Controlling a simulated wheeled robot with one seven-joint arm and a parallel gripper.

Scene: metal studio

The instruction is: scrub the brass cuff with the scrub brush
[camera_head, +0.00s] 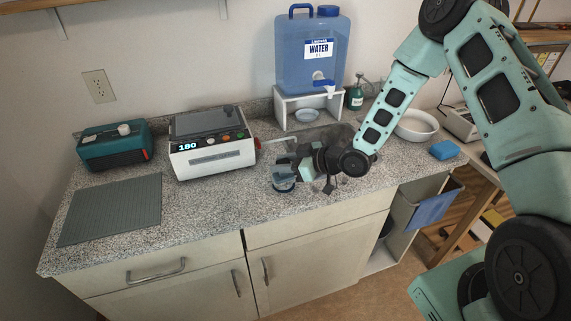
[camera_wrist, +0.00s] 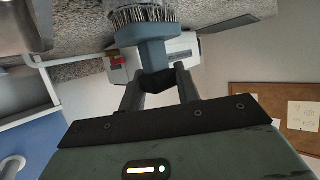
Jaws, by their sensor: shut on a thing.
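My gripper (camera_wrist: 158,82) is shut on the scrub brush (camera_wrist: 150,50), with its fingers on the blue-grey handle. The bristles (camera_wrist: 143,14) point away from my fingers, toward the counter, and are partly cut off by the frame's top edge. In the head view my gripper (camera_head: 285,165) is low over the front middle of the counter, with the brush head (camera_head: 284,185) below it. I cannot tell whether the brush touches anything. I cannot make out the brass cuff in either view; it may be hidden or too small to tell.
A white machine reading 180 (camera_head: 212,158) stands left of my gripper, by a teal box (camera_head: 115,145) and a ribbed grey mat (camera_head: 110,210). Behind are a water jug (camera_head: 312,65) on a white stand and a green bottle (camera_head: 355,98). A white bowl (camera_head: 417,126) and blue sponge (camera_head: 445,149) are right.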

